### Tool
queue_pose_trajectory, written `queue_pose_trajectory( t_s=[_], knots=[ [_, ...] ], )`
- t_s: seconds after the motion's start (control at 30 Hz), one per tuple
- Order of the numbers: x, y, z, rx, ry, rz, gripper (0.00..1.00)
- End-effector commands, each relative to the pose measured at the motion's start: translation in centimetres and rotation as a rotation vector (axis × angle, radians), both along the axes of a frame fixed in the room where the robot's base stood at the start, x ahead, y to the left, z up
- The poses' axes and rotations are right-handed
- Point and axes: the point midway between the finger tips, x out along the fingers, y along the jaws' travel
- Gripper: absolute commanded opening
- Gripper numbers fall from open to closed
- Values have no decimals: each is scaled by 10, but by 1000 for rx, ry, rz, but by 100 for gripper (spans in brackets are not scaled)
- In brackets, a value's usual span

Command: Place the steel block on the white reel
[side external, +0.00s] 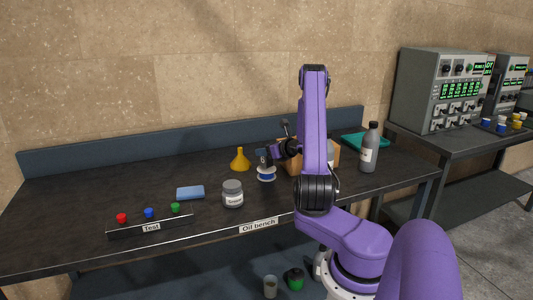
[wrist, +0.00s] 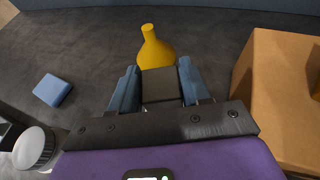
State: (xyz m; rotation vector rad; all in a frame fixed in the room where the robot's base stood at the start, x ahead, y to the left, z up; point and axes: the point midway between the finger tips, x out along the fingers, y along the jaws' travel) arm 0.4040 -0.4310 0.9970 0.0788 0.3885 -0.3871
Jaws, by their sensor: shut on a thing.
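My gripper (wrist: 158,84) is shut on the steel block (wrist: 160,86), a dark grey block between its two blue-grey fingers. In the side external view my gripper (side external: 263,157) points down just above the white reel (side external: 266,176), which stands on the bench and shows a blue band. The block is hard to make out there, so I cannot tell whether it touches the reel's top. The reel does not show in the wrist view.
A yellow funnel (side external: 240,160) stands behind left of the reel. A cardboard box (wrist: 278,95) is close on the right. A grey bottle (side external: 369,150) stands farther right.

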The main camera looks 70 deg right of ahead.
Motion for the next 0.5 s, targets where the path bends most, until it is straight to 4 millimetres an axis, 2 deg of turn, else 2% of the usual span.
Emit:
queue_pose_trajectory(
  t_s=[0.5],
  knots=[
    [1,-1,-8,-6,-6,0,0]
  ],
)
